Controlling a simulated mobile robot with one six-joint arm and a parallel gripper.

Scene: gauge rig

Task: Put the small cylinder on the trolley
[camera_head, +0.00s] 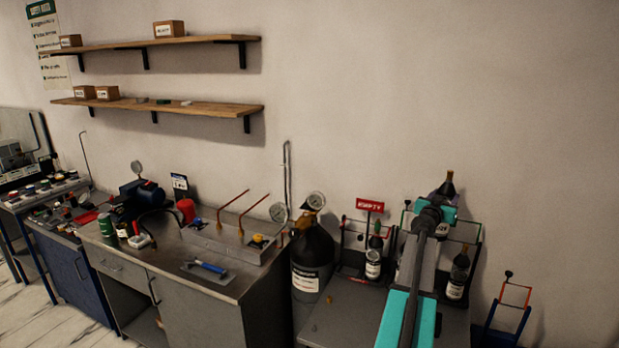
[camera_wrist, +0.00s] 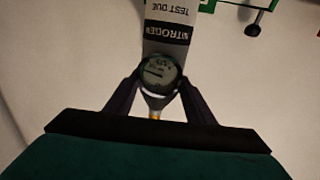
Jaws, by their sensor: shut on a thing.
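My gripper (camera_wrist: 161,80) is shut on the small cylinder, at its top by the round gauge (camera_wrist: 160,72). In the wrist view the cylinder's pale body (camera_wrist: 168,14) carries a label reading "TEST DUE" and "NITROGEN", upside down in the picture. In the head view my arm reaches toward the wall over the grey bench, and hides most of what I hold. A small orange and blue frame, which looks like the trolley (camera_head: 509,304), stands right of the bench; its lower part is cut off.
Small labelled cylinders (camera_head: 374,262) (camera_head: 458,272) stand at racks on either side of my arm. A red "EMPTY" sign (camera_head: 370,205) tops the left rack. A large black cylinder (camera_head: 312,262) stands left of the bench. Another bench (camera_head: 205,290) holds gauges and tools.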

